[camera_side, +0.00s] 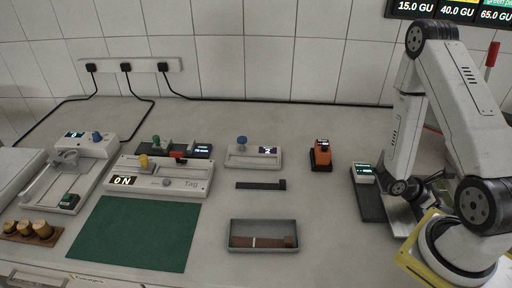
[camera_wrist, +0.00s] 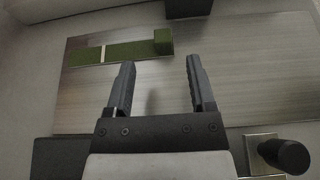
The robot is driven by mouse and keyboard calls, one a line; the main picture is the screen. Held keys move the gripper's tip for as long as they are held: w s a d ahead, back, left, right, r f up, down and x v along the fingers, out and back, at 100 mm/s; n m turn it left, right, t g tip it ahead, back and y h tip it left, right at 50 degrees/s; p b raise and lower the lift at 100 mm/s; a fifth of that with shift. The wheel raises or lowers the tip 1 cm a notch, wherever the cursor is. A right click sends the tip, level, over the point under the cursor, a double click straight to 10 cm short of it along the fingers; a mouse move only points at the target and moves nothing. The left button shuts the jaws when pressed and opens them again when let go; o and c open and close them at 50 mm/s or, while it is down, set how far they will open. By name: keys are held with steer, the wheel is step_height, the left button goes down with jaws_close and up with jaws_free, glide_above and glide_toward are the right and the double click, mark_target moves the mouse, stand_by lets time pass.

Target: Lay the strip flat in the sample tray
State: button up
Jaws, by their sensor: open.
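In the wrist view, a green strip (camera_wrist: 125,50) with a pale line across it and a raised block at its right end lies on a brushed-metal plate (camera_wrist: 250,85). My gripper (camera_wrist: 160,62) is open and empty, its fingers apart, with the block near the tips in the picture; I cannot tell the height gap. In the side view, the grey sample tray (camera_side: 263,251) stands at front centre. A brown strip (camera_side: 275,242) with a pale line lies in it. The green strip cannot be made out in the side view.
A black bar (camera_side: 258,185) lies behind the tray. A green mat (camera_side: 135,235) is to its left, an orange device (camera_side: 320,155) behind right. A black knob (camera_wrist: 285,155) stands by the plate. Bench surface around the tray is clear.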

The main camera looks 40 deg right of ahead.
mark_target(447, 193)
steer(key=shift+s+d, duration=0.15)
steer(key=shift+x, duration=2.45)
steer(key=shift+s, duration=0.1)
jaws_close()
